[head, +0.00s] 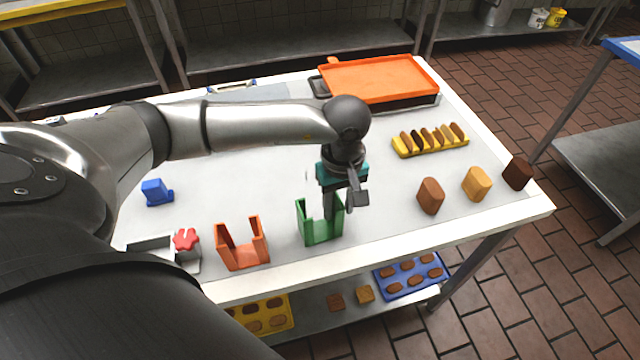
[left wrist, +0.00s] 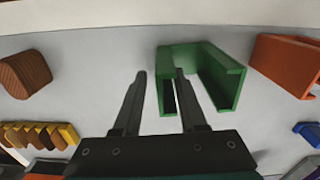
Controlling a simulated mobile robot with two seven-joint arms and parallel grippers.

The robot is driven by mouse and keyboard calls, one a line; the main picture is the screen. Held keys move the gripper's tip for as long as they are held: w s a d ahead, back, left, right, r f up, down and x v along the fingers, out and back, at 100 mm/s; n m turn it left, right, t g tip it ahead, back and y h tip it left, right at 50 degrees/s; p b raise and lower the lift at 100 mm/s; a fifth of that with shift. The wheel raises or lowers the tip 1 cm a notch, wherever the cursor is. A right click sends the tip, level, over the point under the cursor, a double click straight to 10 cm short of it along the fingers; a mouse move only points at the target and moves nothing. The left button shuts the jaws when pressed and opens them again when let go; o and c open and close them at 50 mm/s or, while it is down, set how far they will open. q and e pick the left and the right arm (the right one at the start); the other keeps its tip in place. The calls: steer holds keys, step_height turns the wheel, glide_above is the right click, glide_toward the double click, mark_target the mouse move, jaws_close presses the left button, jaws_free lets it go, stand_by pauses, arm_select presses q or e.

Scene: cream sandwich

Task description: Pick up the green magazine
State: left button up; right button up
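The green magazine (head: 321,231) is an upright, open-topped holder with two tall side walls, near the table's front edge in the head view. It also shows in the left wrist view (left wrist: 226,80), just right of centre. My left gripper (head: 345,207) points down at its right wall. In the left wrist view my left gripper (left wrist: 160,76) is open, one finger on either side of that wall, with the right finger over the magazine's inner space. I cannot tell whether the fingers touch it. My right gripper is not in view.
An orange magazine (head: 243,256) stands left of the green one. Brown and tan blocks (head: 431,196) stand to the right. A yellow rack (head: 431,147) of cookies and an orange tray (head: 380,79) lie farther back. A blue object (head: 156,192) and a metal tray (head: 152,247) are left.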

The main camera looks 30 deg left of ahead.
arm_select(q)
jaws_close()
stand_by(1.3)
